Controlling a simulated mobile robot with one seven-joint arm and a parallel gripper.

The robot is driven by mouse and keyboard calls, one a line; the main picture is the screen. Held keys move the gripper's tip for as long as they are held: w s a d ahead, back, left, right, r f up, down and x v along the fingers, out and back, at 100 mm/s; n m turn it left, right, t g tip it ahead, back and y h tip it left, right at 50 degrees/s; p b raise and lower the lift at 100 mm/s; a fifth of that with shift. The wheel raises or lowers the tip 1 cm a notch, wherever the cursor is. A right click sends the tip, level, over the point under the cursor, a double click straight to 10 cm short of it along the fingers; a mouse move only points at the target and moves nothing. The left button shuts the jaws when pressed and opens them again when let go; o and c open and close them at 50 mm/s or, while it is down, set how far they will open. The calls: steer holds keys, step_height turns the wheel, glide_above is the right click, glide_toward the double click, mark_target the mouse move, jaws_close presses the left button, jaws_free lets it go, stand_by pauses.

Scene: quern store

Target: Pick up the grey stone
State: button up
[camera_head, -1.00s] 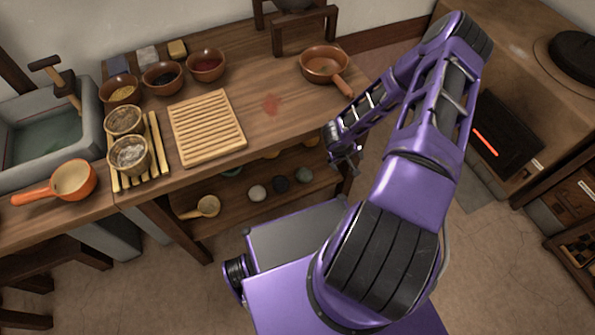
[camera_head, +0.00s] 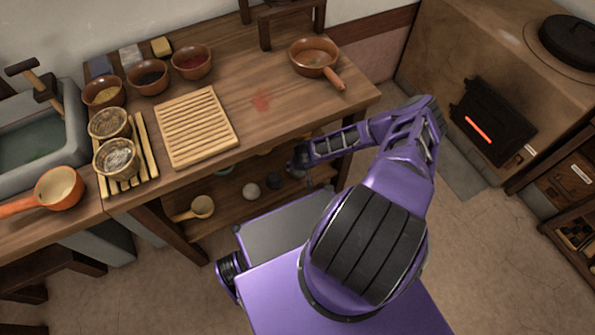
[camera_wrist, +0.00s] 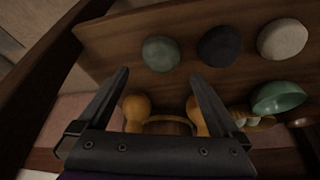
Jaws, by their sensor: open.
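Three rounded stones lie in a row on the lower shelf (camera_wrist: 110,38). In the wrist view a dull grey-green stone (camera_wrist: 160,53) is at left, a near-black stone (camera_wrist: 220,45) in the middle and a pale stone (camera_wrist: 283,39) at right. The grey-green one seems the grey stone, though the pale one is also greyish. My gripper (camera_wrist: 158,77) is open and empty, with the grey-green stone just past its fingertips, roughly centred. In the head view my gripper (camera_head: 297,166) is at the shelf, hiding that stone; the pale stone (camera_head: 251,190) shows.
A green bowl (camera_wrist: 278,98) and orange-brown wooden things (camera_wrist: 137,108) lie near the fingers. The tabletop (camera_head: 240,65) is above the shelf, with a slatted board (camera_head: 197,127) and a pan (camera_head: 313,57). A ladle (camera_head: 202,207) is at the shelf's left. A stove (camera_head: 480,60) stands right.

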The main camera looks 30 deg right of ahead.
steer(key=b+x, duration=0.2)
steer(key=x, duration=0.7)
steer(key=shift+w+r, duration=0.1)
steer(key=c, duration=1.5)
